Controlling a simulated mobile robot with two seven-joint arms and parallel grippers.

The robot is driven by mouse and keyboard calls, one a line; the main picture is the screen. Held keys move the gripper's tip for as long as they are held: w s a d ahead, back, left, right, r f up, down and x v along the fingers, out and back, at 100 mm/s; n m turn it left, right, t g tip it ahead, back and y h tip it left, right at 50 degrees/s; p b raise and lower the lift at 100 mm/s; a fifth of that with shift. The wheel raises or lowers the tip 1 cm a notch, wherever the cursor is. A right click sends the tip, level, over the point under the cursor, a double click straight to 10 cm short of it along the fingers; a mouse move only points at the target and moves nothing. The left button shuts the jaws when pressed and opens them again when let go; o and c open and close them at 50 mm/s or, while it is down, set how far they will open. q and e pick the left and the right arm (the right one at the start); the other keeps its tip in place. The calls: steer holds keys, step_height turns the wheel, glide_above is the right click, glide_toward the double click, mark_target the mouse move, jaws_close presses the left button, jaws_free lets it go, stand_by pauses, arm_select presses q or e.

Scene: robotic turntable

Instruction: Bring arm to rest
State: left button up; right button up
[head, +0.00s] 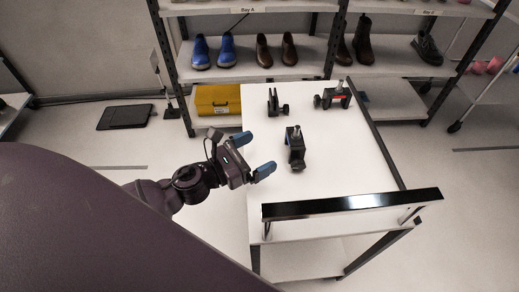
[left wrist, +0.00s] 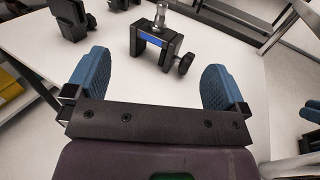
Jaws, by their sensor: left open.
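My left gripper (head: 256,156) is open and empty, with its blue fingertips apart over the left edge of the white table (head: 330,160). Its fingers (left wrist: 145,85) also show in the left wrist view, with only bare tabletop between them. A black clamp-like device (head: 295,150) stands on the table just right of the gripper, apart from it. In the left wrist view a similar device with a blue patch (left wrist: 158,42) stands beyond the fingertips. My right gripper does not show in the head view; a blue piece at the right edge of the left wrist view is unclear.
Two more black devices, one at the back left (head: 276,103) and one with a red patch (head: 335,97), stand on the table. A raised black bar (head: 350,204) crosses the table's near end. A shelf rack (head: 330,71) with shoes and a yellow case (head: 218,99) stands behind.

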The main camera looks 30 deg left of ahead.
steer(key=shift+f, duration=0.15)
arm_select(q)
steer(key=n, duration=0.1)
steer(key=a+n+y, duration=0.1)
steer(key=n, duration=0.1)
steer(key=shift+s+t+y, duration=0.15)
steer(key=shift+t+y, duration=0.15)
steer(key=shift+t, duration=0.1)
steer(key=s+a+f+n+g+y, duration=0.3)
steer(key=s+a+n+y, duration=0.15)
steer(key=n, duration=0.75)
steer(key=s+a+f+n+g+y, duration=0.25)
steer(key=s+n+y, duration=0.3)
steer(key=n, duration=0.65)
steer(key=s+d+f+n+g+h, duration=0.25)
steer(key=s+n+g, duration=0.65)
steer(key=s+n, duration=0.55)
steer(key=w+f+m+t+p, duration=0.1)
steer(key=w+f+t+p, duration=0.1)
steer(key=w+f+t, duration=0.3)
steer(key=shift+w+d+t+h, duration=0.35)
steer(key=shift+w+d+t, duration=0.05)
steer(key=shift+w+t, duration=1.5)
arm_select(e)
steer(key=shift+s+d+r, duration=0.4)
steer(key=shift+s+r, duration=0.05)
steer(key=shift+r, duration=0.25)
arm_select(q)
steer(key=shift+s+f, duration=0.1)
